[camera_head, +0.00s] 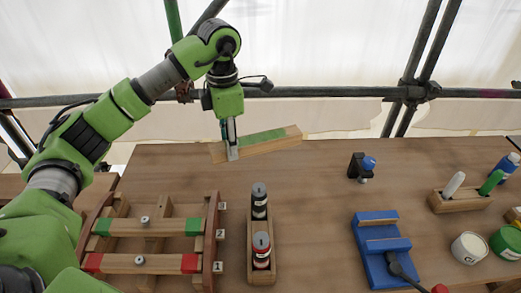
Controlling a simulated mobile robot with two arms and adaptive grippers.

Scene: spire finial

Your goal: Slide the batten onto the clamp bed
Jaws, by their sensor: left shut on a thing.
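The batten (285,142) is a pale wooden bar with a green top band, in the upper middle of the head view. My left gripper (232,152) is shut on it near its left end. The batten lies roughly level, slightly tilted up to the right, at the table's far edge, and seems to be held above the top. The clamp bed, seemingly the wooden frame (208,224) at lower left, has rows labelled 1, 2 and 3. Row 1 holds a bar with red ends, row 2 one with green ends. My right gripper is not in view.
A wooden holder (250,233) with two cans stands right of the frame. A blue stand (367,226), a small dark clamp with a blue knob (362,167), a marker holder (462,200) and tubs (469,248) stand further right. The table's middle (310,200) is clear.

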